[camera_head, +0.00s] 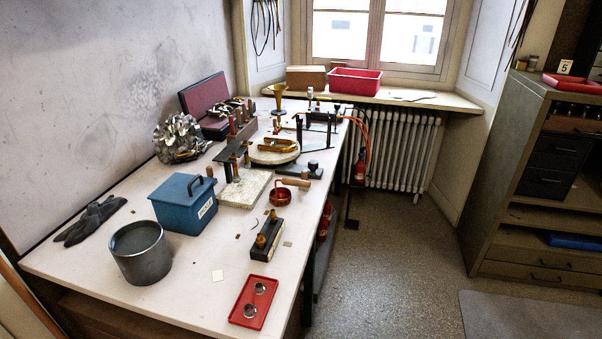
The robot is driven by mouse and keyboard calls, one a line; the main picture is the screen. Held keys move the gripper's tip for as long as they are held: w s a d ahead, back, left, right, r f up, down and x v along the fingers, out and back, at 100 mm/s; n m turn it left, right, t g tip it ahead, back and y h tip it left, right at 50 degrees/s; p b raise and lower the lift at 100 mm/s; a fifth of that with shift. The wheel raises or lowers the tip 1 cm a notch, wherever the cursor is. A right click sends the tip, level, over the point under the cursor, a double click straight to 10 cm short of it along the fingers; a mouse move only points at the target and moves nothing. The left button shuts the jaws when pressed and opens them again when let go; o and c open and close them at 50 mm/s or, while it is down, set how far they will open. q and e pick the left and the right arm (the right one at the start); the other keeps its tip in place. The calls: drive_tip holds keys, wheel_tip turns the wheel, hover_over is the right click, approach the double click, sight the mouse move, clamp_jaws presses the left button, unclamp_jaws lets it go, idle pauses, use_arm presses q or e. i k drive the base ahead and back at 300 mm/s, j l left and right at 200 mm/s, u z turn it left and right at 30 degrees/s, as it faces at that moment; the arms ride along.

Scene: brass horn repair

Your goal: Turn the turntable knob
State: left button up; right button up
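The turntable (263,158) is a round, pale disc on the white workbench, toward its back half. Brass-coloured pieces (278,146) lie on top of it. A dark flat base (296,171) sits at its front right, with a small dark raised part (313,167) on its right end. I cannot tell whether that raised part is the turntable knob. Neither of my grippers is in view.
Open floor (400,250) lies right of the bench, before a drawer cabinet (500,180).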

sight(314, 164)
drive_tip(key=i+l+z, duration=0.3)
drive_tip(key=i+z, duration=0.45)
drive_tip(key=z, duration=0.35)
drive_tip(key=i+j, duration=0.05)
